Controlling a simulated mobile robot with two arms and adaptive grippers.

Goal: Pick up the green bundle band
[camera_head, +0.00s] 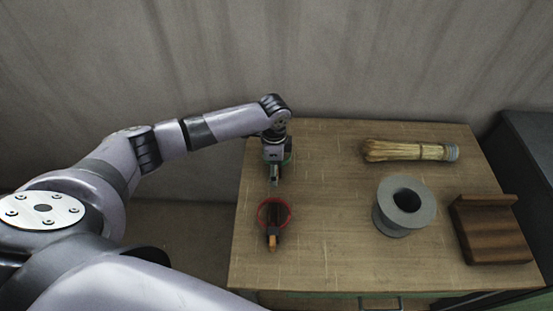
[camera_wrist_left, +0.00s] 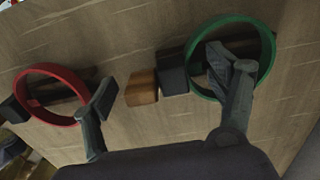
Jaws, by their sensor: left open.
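The green bundle band (camera_wrist_left: 268,42) is a ring at the upper right of the left wrist view. In the head view only a sliver of the green band (camera_head: 289,154) shows beside my gripper, which hides the rest. My left gripper (camera_head: 274,178) is over the left part of the table, pointing down, open. In the left wrist view the fingers of my left gripper (camera_wrist_left: 172,82) are spread. One finger overlaps the green band's opening; I cannot tell whether it touches. The other is beside a red band (camera_wrist_left: 50,120). My right gripper is not in view.
The red band (camera_head: 261,214) is near the table's (camera_head: 325,225) front left. A straw broom head (camera_head: 405,150), a grey ring (camera_head: 385,218) and a brown wooden stand (camera_head: 490,235) are to the right. The table's middle is clear.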

